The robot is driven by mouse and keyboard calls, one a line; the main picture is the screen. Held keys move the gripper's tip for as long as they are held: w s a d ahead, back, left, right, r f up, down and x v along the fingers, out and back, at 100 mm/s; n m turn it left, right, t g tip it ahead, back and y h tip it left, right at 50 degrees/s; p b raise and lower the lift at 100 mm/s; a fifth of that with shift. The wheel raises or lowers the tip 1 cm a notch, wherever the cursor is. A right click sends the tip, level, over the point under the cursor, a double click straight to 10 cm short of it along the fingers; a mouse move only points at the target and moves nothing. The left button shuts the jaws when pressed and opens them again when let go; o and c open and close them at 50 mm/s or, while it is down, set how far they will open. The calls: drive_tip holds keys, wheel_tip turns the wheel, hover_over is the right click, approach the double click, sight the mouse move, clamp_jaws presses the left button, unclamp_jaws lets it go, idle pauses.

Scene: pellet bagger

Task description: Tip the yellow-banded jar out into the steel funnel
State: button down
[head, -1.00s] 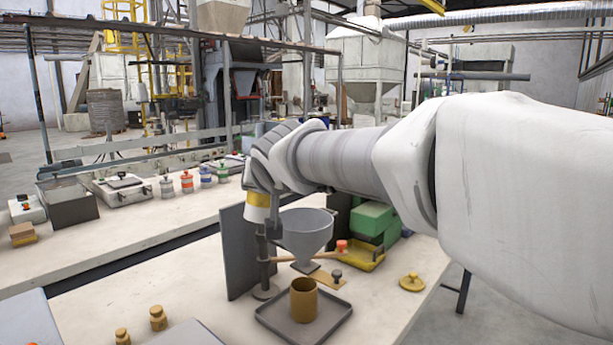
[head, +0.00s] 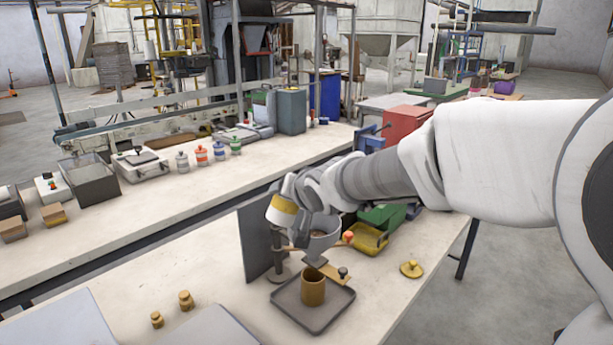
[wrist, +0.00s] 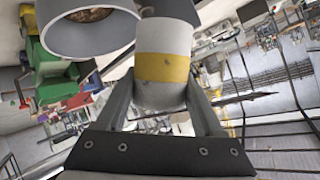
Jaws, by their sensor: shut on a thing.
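The white jar with a yellow band (head: 285,204) is tilted beside the left rim of the steel funnel (head: 322,238). My gripper (wrist: 161,100) is shut on the jar (wrist: 163,66), one finger on each side; in the head view my wrist covers part of the jar. The jar's mouth is hidden. Brown material shows inside the funnel, most clearly in the wrist view (wrist: 60,35). A yellow-brown cup (head: 313,288) stands under the funnel on a dark tray (head: 290,308).
A dark upright panel (head: 254,240) stands left of the funnel. A yellow-brown slide plate with a dark knob (head: 342,272) sits under the funnel outlet. A brass lid (head: 411,269) lies to the right. Two brass weights (head: 186,300) stand in front.

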drive_tip(key=p, duration=0.1)
drive_tip(key=r+p, duration=0.1)
drive_tip(key=p, duration=0.1)
drive_tip(key=shift+w+d+m, duration=0.2)
drive_tip(key=shift+d+m, duration=0.1)
drive_tip(key=shift+d, duration=0.05)
drive_tip(key=p, duration=0.3)
drive_tip(key=m+g+y+p, duration=0.1)
drive_tip(key=p, duration=0.3)
drive_tip(key=shift+w+d+f+y+p, duration=0.25)
drive_tip(key=shift+w+d+y+p, duration=0.05)
drive_tip(key=shift+d, duration=0.1)
drive_tip(key=p, duration=0.3)
drive_tip(key=d+m+g+y+p, duration=0.1)
drive_tip(key=p, duration=0.1)
drive_tip(key=shift+w+f+m+p, duration=0.2)
drive_tip(key=shift+w+m+p, duration=0.1)
drive_tip(key=shift+p, duration=0.1)
drive_tip(key=shift+f+y+p, duration=0.2)
drive_tip(key=shift+y+p, duration=0.1)
drive_tip(key=shift+p, duration=0.9)
drive_tip(key=shift+w+d+f+m+g+y+p, duration=0.2)
drive_tip(key=shift+f+m+g+y, duration=0.1)
drive_tip(key=shift+m+y, duration=0.5)
drive_tip(key=shift+w+d+f+m+g+y+p, duration=0.15)
drive_tip(key=shift+f+m+g+y, duration=0.15)
drive_tip(key=shift+m+y, duration=0.45)
drive_tip(key=shift+w+d+f+m+g+y+p, duration=0.1)
drive_tip(key=shift+d+f+m+g+y, duration=0.15)
drive_tip(key=shift+m+y, duration=0.5)
